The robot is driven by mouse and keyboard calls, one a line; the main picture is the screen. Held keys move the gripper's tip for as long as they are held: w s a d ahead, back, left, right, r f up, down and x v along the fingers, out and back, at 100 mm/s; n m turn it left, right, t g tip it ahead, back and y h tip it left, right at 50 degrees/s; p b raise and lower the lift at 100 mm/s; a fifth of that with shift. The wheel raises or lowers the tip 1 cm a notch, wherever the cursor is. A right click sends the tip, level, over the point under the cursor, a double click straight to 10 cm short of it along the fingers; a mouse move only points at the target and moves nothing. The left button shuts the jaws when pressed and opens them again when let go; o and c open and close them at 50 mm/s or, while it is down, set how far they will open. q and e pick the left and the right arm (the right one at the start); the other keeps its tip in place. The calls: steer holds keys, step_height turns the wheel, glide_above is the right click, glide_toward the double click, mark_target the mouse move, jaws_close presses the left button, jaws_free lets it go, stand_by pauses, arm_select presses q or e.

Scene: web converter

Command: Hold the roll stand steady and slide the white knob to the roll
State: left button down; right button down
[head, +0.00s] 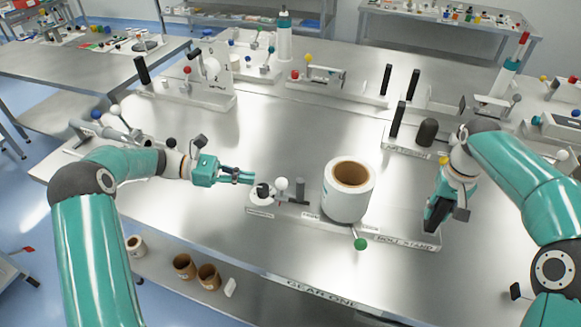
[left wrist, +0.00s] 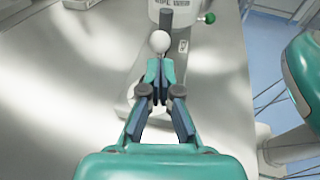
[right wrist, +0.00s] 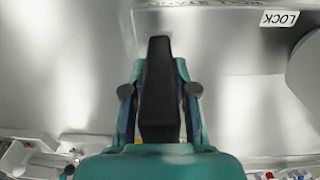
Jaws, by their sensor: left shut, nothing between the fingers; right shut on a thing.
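The roll stand (head: 388,228) is a long pale base on the metal table in the head view. A white roll (head: 347,196) with a brown core stands upright on it. The white knob (head: 282,184) is on the stand's left part, apart from the roll, beside a grey post (head: 300,189). My left gripper (head: 252,176) is shut and empty, just left of the knob. In the left wrist view the white knob (left wrist: 159,41) shows just beyond the fingertips (left wrist: 160,82); contact cannot be told. My right gripper (head: 436,222) is shut on the stand's black handle (right wrist: 159,90) at its right end.
A green knob (head: 360,243) sticks out at the stand's front. Behind the stand are a dark rounded post (head: 427,132) and black uprights (head: 397,119). Brown-cored rolls (head: 184,266) lie on a lower shelf. The table left of and behind the stand is mostly clear.

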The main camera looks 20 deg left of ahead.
mark_target(279, 184)
arm_select(q)
steer(key=shift+x, duration=2.4)
arm_select(e)
steer(key=shift+s+f, duration=0.25)
steer(key=shift+f, duration=0.3)
arm_select(q)
steer(key=d, duration=0.5)
steer(key=shift+w, duration=0.15)
steer(key=v, duration=1.4)
steer(key=shift+a, duration=0.15)
steer(key=shift+w+r+p, duration=0.1)
steer(key=shift+r+p, duration=0.3)
steer(key=shift+p, duration=0.05)
arm_select(e)
steer(key=shift+r, duration=0.35)
steer(key=c, duration=0.8)
jaws_free()
steer(key=shift+w+r, duration=0.1)
steer(key=shift+w, duration=0.1)
steer(key=shift+c, duration=0.2)
